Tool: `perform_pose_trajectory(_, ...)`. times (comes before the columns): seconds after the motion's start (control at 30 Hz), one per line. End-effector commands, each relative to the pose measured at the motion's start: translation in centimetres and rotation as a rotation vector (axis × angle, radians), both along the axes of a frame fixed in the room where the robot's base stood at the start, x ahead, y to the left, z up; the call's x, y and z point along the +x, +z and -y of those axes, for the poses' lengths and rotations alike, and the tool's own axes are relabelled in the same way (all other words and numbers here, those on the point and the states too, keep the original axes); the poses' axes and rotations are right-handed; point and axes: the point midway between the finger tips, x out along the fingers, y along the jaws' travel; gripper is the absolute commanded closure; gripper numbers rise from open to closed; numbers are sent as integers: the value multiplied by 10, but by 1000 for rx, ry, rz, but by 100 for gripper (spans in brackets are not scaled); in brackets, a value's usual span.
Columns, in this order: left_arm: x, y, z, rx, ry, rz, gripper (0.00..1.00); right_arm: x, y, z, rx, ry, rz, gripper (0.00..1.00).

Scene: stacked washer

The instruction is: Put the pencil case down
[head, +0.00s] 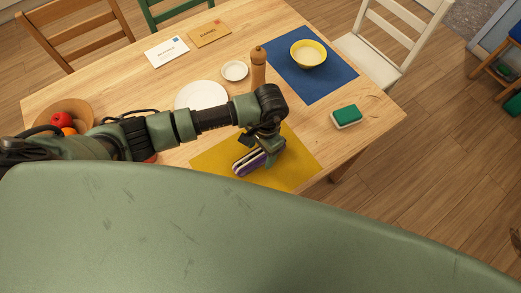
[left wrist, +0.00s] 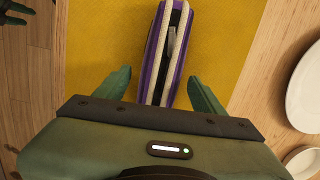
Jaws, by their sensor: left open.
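The purple pencil case (head: 250,161) with a pale zip edge lies on the yellow placemat (head: 295,170) near the table's front edge. My left gripper (head: 258,152) is just over the case and hides part of it. In the left wrist view the case (left wrist: 167,50) stands narrow side up between the two green fingertips of the left gripper (left wrist: 163,88). The fingers are spread, with a gap on each side of the case. The placemat (left wrist: 95,45) shows around it.
A white plate (head: 201,95), a pepper mill (head: 258,67), a small dish (head: 234,71) and a fruit bowl (head: 70,112) stand on the table. A yellow bowl (head: 308,54) sits on a blue placemat (head: 325,82). A green sponge (head: 346,115) lies at right.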

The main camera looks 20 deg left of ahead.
Motion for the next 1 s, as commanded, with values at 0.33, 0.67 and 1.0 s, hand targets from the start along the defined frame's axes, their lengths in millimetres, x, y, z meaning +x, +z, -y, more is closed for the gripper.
perform_pose_trajectory(0.33,7,46,3,0,-2,7,31,0,-14,0,0,0,0,64)
perform_pose_trajectory(0.67,12,108,7,0,0,4,31,0,-32,0,0,0,0,64)
perform_pose_trajectory(1.0,12,122,8,1,1,-1,31,0,-33,0,0,0,-1,64)
